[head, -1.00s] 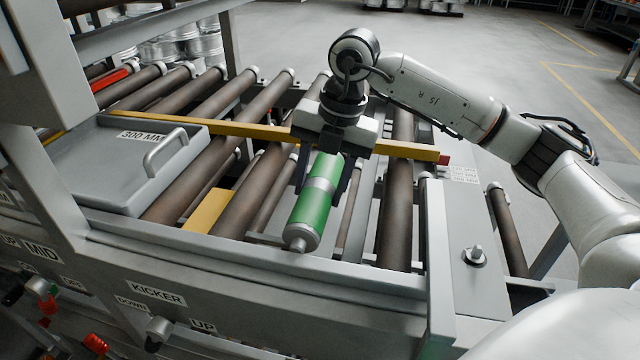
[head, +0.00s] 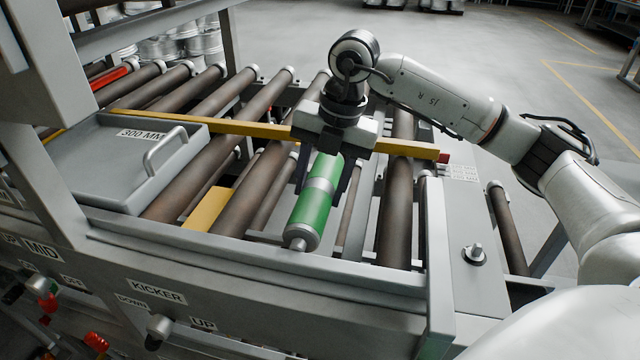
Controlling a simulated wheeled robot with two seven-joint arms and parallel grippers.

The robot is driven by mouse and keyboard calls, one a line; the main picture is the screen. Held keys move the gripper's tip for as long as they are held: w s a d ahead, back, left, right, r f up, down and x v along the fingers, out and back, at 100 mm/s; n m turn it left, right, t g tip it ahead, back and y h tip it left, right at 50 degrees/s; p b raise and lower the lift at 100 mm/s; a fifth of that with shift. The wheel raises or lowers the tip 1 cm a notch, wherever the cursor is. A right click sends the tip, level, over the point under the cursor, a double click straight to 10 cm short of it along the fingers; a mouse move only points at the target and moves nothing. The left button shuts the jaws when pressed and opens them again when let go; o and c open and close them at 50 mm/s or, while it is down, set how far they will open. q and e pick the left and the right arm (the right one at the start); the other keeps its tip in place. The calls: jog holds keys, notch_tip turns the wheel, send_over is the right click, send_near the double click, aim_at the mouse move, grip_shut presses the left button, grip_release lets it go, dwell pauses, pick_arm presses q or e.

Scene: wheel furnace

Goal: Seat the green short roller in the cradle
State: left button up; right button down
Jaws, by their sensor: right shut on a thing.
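My left gripper is not in view.
Brown rollers (head: 398,215) run on both sides of the gap. A yellow bar (head: 240,130) crosses behind and under the gripper. Kicker and mid levers (head: 158,328) are on the front panel. A post (head: 437,260) stands at right.

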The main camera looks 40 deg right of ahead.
jog(key=shift+s+d+b+x, duration=0.1)
jog(key=shift+b+x, duration=0.45)
jog(key=shift+x, duration=0.25)
jog(key=shift+s+d+b+x, duration=0.1)
jog(key=shift+s+b+x, duration=0.05)
jog(key=shift+b+x, duration=0.55)
jog(key=shift+s+d+b+x, duration=0.15)
jog(key=shift+b+x, duration=0.25)
jog(key=shift+x, duration=0.5)
dwell(1.4)
